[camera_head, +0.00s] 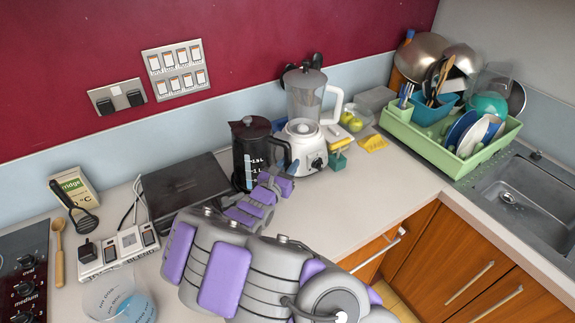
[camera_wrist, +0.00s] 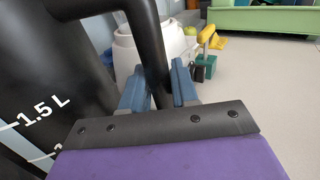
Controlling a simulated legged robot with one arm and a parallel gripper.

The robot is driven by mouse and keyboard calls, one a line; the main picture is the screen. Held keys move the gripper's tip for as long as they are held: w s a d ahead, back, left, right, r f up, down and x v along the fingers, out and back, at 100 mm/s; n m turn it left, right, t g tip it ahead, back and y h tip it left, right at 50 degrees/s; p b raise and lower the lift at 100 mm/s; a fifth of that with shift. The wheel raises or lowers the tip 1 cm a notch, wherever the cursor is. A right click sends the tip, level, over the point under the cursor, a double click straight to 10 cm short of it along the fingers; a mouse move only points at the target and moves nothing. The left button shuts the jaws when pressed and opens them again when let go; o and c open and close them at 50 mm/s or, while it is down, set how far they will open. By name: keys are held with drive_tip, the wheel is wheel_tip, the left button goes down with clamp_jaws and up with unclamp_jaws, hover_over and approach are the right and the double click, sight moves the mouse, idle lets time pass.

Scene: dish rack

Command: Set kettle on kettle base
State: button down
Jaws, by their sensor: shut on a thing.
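The black kettle (camera_head: 254,140) with white level marks stands upright at the back of the counter, between a dark flat box and the blender. It also fills the left of the wrist view (camera_wrist: 50,75), where its "1.5 L" mark shows. My gripper (camera_head: 276,181) reaches it from the front right. In the wrist view, its two blue fingers (camera_wrist: 158,88) are shut around the black kettle handle (camera_wrist: 148,40), one on each side. The kettle's bottom is hidden behind my arm. I cannot make out the kettle base or whether the kettle touches anything below.
The white blender (camera_head: 305,105) stands close to the kettle's right. The dark box (camera_head: 184,187) is close on its left. A green dish rack (camera_head: 440,150) and the sink (camera_head: 520,200) are at the right. The counter (camera_head: 375,190) front right of the blender is clear.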

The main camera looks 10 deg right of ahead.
drive_tip(key=shift+f, duration=0.5)
drive_tip(key=c, duration=1.1)
unclamp_jaws()
drive_tip(key=shift+c, duration=0.2)
drive_tip(key=shift+f, duration=0.1)
drive_tip(key=p+v, duration=0.4)
drive_tip(key=v, duration=0.7)
drive_tip(key=shift+p, duration=0.35)
